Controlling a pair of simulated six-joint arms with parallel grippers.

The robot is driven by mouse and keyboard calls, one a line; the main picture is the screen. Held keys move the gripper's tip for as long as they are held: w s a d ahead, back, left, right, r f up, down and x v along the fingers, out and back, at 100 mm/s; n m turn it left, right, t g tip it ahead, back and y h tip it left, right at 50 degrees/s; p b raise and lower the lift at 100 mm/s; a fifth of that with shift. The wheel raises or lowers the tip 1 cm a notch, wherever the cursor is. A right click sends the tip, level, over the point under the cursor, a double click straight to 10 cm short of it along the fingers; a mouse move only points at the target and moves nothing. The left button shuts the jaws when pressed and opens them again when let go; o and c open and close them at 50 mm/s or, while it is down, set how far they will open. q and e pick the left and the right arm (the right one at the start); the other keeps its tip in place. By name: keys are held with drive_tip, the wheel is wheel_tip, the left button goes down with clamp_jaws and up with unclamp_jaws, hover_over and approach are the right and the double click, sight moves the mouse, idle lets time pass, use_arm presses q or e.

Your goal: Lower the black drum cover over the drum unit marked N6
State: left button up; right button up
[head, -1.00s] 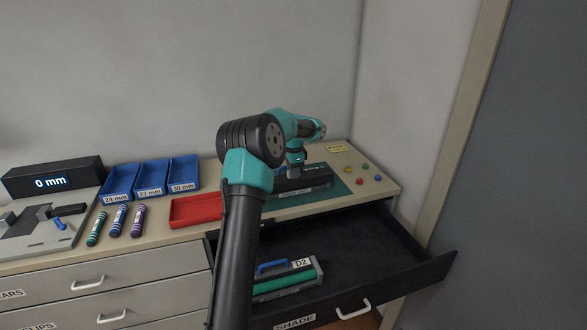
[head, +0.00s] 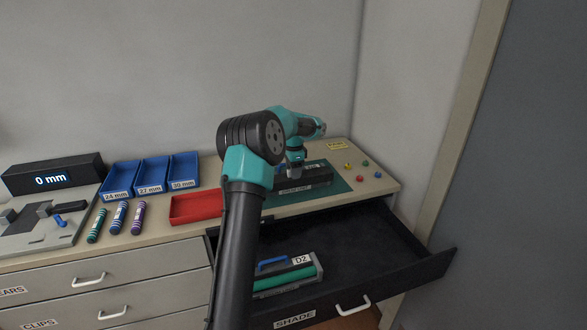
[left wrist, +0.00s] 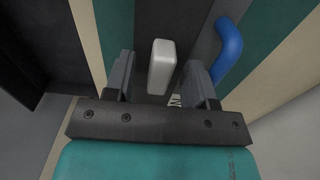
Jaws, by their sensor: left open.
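The black drum cover (head: 303,183) is on the green mat at the right of the counter, partly hidden by my arm. In the left wrist view its dark top (left wrist: 150,20) bears a pale upright knob (left wrist: 162,66). A blue handle (left wrist: 229,48) and a partly hidden white label (left wrist: 175,101) show beside it; they appear to belong to the drum unit, whose body is mostly hidden. I cannot tell how fully the cover sits over it. My left gripper (head: 296,170) is open, its fingers on either side of the knob with gaps showing. My right gripper is not in view.
An open drawer (head: 400,240) below the mat holds a drum unit marked D2 (head: 290,274). A red tray (head: 196,209), blue bins (head: 154,173) and striped tubes (head: 118,217) stand left of my arm. Small coloured pegs (head: 365,163) lie at the right.

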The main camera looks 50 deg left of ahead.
use_arm(q)
drive_tip(key=shift+r, duration=0.1)
wheel_tip(320, 180, up, 17)
idle(0.6)
idle(0.5)
wheel_tip(320, 180, down, 16)
drive_tip(key=shift+r, duration=0.25)
idle(0.5)
drive_tip(key=shift+r, duration=0.1)
wheel_tip(320, 180, up, 16)
wheel_tip(320, 180, down, 18)
drive_tip(key=shift+r, duration=3.35)
